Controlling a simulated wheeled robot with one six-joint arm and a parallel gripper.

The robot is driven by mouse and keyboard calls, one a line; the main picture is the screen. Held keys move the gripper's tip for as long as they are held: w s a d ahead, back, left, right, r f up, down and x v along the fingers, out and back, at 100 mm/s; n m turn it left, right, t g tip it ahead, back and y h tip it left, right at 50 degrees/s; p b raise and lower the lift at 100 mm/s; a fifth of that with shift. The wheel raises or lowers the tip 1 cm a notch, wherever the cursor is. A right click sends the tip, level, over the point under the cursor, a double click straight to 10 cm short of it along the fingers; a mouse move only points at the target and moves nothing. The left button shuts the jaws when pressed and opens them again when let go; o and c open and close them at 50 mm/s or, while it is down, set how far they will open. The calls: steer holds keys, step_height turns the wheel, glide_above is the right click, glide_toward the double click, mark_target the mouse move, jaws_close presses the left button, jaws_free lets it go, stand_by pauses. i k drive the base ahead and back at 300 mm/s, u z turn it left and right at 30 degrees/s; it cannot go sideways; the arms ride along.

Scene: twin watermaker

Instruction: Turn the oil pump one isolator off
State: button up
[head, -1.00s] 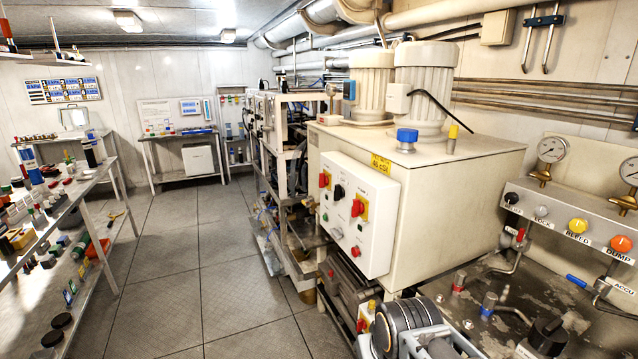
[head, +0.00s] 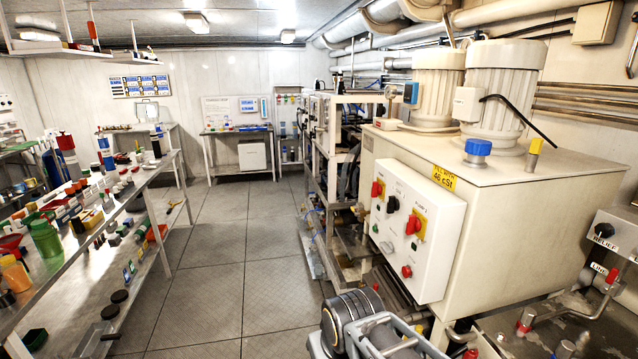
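A white control box (head: 412,230) is fixed to the front of the cream oil tank (head: 485,215). The small lettering is too blurred to tell which isolator is oil pump one. Part of my arm shows at the bottom centre, in front of and below the box, apart from the isolators. My gripper's fingers are not visible.
Two ribbed motors (head: 498,82) stand on the tank. A metal bench (head: 50,285) crowded with bottles and small parts runs along the left. The tiled floor (head: 232,262) between bench and tank is clear. Valves and pipes fill the lower right (head: 545,325).

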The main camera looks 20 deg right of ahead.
mark_target(376, 189)
steer(key=u, duration=0.3)
steer(key=i, duration=1.2)
steer(key=z, duration=0.45)
